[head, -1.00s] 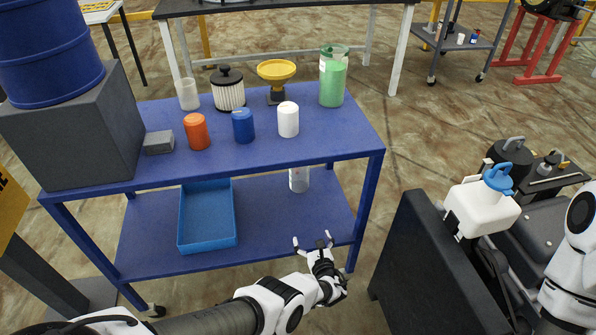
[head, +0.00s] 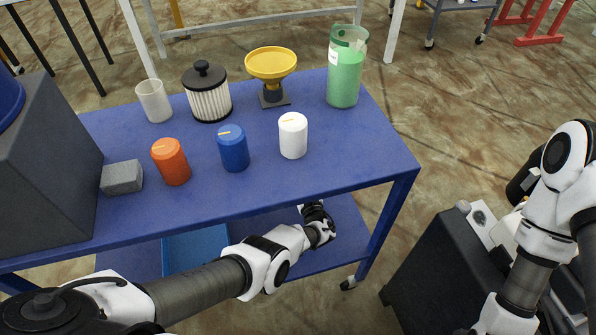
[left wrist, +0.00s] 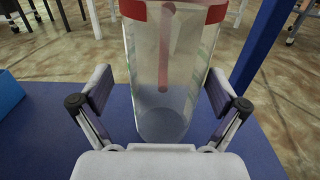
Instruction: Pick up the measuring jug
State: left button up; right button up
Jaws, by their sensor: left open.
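A clear, straight-walled vessel with a red band round its top (left wrist: 165,95) stands upright on the blue lower shelf in the left wrist view. It looks like the measuring jug, though I cannot be sure. My left gripper (left wrist: 160,88) is open, with one finger on each side of the vessel; I cannot tell whether they touch it. In the head view, my left gripper (head: 318,222) reaches under the tabletop's front edge, which hides its fingertips and most of the vessel. My right arm is at the right, its gripper out of frame.
The blue tabletop (head: 330,180) overhangs the lower shelf. It carries orange (head: 171,162), blue (head: 233,148) and white (head: 293,135) canisters, a yellow dish on a stand (head: 271,65), a green container (head: 344,70) and a clear cup (head: 154,101). A blue tray (head: 195,250) lies below.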

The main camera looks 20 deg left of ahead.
pick_arm(q)
jog(key=b+x, duration=0.2)
jog(key=x, duration=0.1)
jog(key=b+x, duration=0.1)
jog(key=shift+w+d+f, duration=0.1)
jog(key=shift+w+f, duration=0.3)
jog(key=shift+w, duration=0.1)
jog(key=shift+w+r, duration=0.25)
jog(key=shift+r, duration=0.1)
jog(key=c, duration=1.1)
